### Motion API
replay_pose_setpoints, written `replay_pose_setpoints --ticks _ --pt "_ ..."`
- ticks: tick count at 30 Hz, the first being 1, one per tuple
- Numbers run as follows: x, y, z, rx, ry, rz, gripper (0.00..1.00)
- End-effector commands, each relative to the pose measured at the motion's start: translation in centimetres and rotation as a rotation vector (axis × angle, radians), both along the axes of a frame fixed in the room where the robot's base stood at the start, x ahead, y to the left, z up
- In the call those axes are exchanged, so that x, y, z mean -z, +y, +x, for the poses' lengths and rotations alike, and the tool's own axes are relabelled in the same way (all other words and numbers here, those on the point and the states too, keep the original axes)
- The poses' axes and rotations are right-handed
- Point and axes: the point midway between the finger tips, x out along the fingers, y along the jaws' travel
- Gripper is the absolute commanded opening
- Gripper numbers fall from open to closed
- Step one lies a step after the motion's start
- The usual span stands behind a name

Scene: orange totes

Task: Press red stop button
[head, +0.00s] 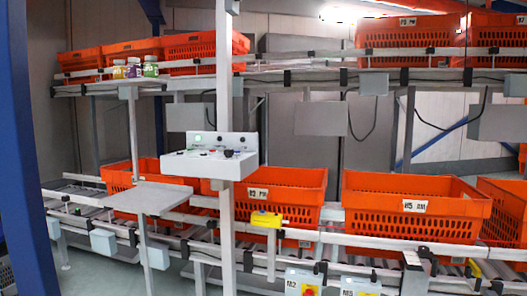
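A grey control panel (211,162) stands on a white post left of the middle. A lit green button (198,138) and a dark button are on its upright face; several small controls, one a black knob (228,153), are on its sloped top. Any red button there is too small to tell. Low at the bottom edge, a round red button (309,291) sits on a yellow plate on a grey box, partly cut off by the frame. My gripper is not in view.
Orange totes (415,225) stand on a roller conveyor behind the panel, with more on an upper shelf. A flat grey table (152,198) is left of the post. A yellow box (266,219) is on the conveyor's front rail. A blue column (22,150) stands at left.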

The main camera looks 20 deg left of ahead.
Motion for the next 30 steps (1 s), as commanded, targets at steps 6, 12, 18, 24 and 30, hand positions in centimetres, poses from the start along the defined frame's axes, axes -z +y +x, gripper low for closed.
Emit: replay_pose_setpoints --ticks 6,12,18,24,30 --pt "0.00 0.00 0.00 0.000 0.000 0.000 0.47" --pt "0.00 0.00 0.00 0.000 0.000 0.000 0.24" --pt "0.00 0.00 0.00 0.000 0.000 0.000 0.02" --pt "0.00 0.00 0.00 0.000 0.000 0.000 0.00" --pt "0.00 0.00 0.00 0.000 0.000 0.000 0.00"
